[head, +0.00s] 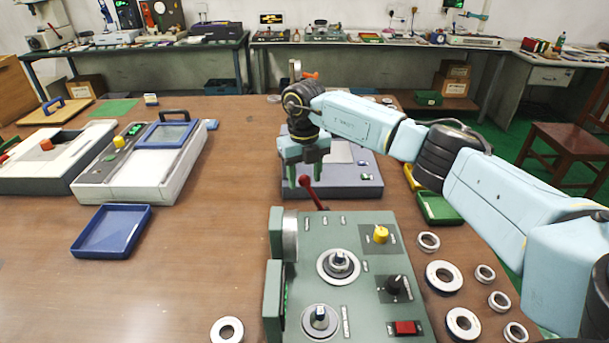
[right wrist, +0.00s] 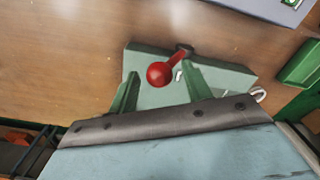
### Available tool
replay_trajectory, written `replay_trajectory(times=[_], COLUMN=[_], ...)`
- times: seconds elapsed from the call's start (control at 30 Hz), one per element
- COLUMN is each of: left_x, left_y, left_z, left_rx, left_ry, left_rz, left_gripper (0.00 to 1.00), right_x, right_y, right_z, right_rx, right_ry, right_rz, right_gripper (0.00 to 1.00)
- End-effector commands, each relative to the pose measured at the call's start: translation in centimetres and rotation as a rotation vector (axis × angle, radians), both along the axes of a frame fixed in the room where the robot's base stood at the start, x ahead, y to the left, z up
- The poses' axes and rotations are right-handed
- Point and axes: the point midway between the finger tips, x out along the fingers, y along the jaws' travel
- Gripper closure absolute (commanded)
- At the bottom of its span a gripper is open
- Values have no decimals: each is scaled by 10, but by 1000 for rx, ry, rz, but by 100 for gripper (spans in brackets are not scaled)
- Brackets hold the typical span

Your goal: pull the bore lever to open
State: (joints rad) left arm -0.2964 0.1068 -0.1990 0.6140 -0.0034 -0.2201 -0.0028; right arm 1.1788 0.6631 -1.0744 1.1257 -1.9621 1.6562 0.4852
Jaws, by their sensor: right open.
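The bore lever is red with a round knob (head: 306,181) and stands up at the far left end of the green machine (head: 350,240). My right gripper (head: 304,183) is over the lever, its green fingers pointing down. In the right wrist view the red lever (right wrist: 165,73) shows between the two open fingers (right wrist: 160,85), with a gap on both sides. I cannot tell whether the fingers are level with the knob. The left gripper is not in view.
A grey machine (head: 350,187) stands right behind the green one, under my right arm. Several bearing rings (head: 443,277) lie at the right, and one ring (head: 227,330) lies at the front left. A blue tray (head: 112,231) lies at the left. The table between tray and green machine is clear.

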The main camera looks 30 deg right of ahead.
Motion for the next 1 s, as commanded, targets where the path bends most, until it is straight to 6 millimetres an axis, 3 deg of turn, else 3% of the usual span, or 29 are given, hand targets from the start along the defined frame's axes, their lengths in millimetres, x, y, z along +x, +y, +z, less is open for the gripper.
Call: replay_trajectory(times=[0.23,0.6,1.0], left_x=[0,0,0], left_y=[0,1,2], left_z=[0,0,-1], left_rx=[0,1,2], left_ry=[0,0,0], left_rz=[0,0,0], left_gripper=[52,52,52], right_x=[0,0,3], right_y=[0,0,4], right_z=[-1,0,1], right_rx=[0,0,28], right_ry=[0,0,-18], right_rz=[0,0,13], right_gripper=[51,99,100])
